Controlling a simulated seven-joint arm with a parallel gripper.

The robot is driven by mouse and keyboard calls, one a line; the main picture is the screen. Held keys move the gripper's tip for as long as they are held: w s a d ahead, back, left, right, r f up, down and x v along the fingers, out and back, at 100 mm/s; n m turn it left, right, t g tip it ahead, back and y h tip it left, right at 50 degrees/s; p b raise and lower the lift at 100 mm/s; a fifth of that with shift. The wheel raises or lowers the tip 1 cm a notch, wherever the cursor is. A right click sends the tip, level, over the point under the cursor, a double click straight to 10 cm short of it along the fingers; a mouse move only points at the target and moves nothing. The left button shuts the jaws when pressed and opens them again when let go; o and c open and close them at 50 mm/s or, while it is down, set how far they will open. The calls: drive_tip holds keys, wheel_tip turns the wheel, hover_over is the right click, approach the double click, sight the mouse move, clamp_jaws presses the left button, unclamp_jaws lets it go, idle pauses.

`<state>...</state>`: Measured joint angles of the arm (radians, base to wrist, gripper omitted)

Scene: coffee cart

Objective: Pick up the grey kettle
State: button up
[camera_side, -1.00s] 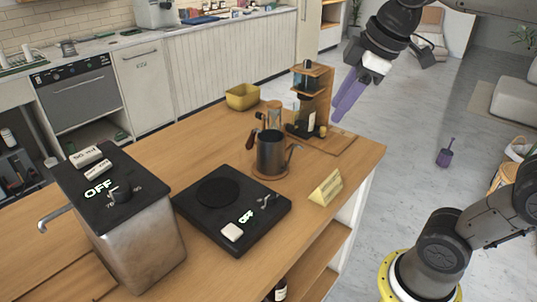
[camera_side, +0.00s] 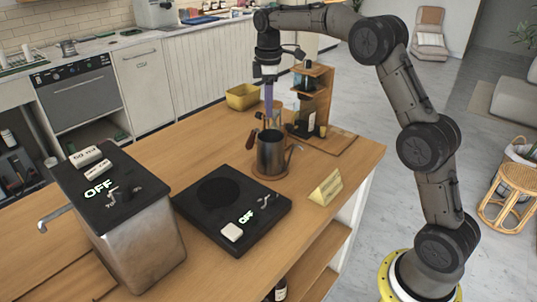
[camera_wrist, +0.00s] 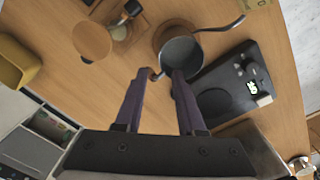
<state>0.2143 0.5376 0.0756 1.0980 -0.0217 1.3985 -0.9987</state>
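The grey kettle (camera_side: 271,155) stands upright on a round wooden coaster on the wooden counter, its spout to the right and its brown handle to the left. In the wrist view the kettle (camera_wrist: 181,53) is seen from above, with its thin spout to the upper right and the brown handle knob near the fingertips. My gripper (camera_side: 268,122) has purple fingers pointing down, above and behind the kettle in the side view. The right fingertip overlaps the kettle's rim in that view.
A black hot plate (camera_side: 232,208) lies left of the kettle, and a steel boiler (camera_side: 125,225) stands farther left. A wooden stand with bottles (camera_side: 312,100) is close behind.

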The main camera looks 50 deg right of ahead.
sight(272, 151)
drive_tip(key=f, duration=1.3)
drive_tip(key=shift+w+d+f, duration=0.1)
drive_tip(key=shift+w+d, duration=0.05)
drive_tip(key=shift+d, duration=0.05)
clamp_jaws()
idle(1.0)
